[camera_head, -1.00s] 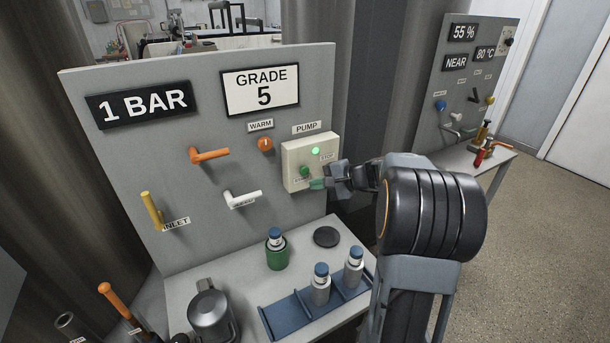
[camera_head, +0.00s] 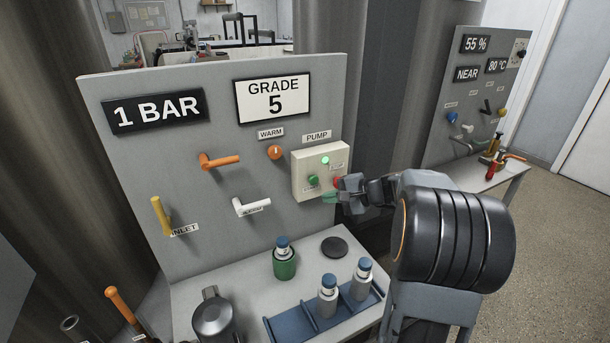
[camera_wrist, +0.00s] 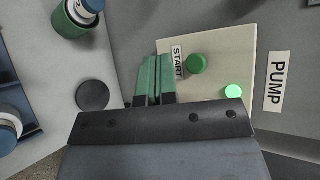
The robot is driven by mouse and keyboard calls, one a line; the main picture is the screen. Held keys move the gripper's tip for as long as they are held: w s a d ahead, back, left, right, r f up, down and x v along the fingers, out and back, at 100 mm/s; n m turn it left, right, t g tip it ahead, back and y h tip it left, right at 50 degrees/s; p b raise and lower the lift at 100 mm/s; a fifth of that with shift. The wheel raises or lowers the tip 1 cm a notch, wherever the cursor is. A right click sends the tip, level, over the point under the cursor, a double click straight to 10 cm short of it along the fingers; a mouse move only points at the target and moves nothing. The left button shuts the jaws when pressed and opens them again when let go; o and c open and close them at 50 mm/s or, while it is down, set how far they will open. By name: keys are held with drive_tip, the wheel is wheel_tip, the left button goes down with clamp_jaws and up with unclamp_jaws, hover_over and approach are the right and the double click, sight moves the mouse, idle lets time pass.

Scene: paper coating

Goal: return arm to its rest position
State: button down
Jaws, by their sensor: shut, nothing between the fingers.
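My gripper (camera_head: 331,197) is in front of the lower right of the cream pump box (camera_head: 306,178) on the grey panel. Its green fingers (camera_wrist: 155,80) are together and empty in the wrist view. The green start button (camera_head: 314,180) is on the box, and it also shows in the wrist view (camera_wrist: 197,64), apart from the fingertips. A red button (camera_head: 337,182) shows partly beside my gripper in the head view. The green lamp (camera_head: 325,160) on the box is lit. Whether the fingers touch the box I cannot tell.
Below the panel, a shelf holds a green cup with a bottle (camera_head: 284,262), a black disc (camera_head: 334,247), a blue rack (camera_head: 292,328) with two bottles and a metal jug (camera_head: 213,316). Orange (camera_head: 220,161), white (camera_head: 252,206) and yellow (camera_head: 160,215) levers stick out of the panel.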

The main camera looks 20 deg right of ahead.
drive_tip(key=s+a+f+n+g+h, duration=0.3)
drive_tip(key=s+f+g+h, duration=0.15)
drive_tip(key=s+f, duration=0.35)
drive_tip(key=s+a+r+n+h, duration=0.4)
drive_tip(key=s+a+n, duration=0.4)
drive_tip(key=s, duration=0.4)
drive_tip(key=shift+n+h, duration=0.55)
drive_tip(key=shift+n, duration=0.25)
drive_tip(key=shift+g, duration=0.25)
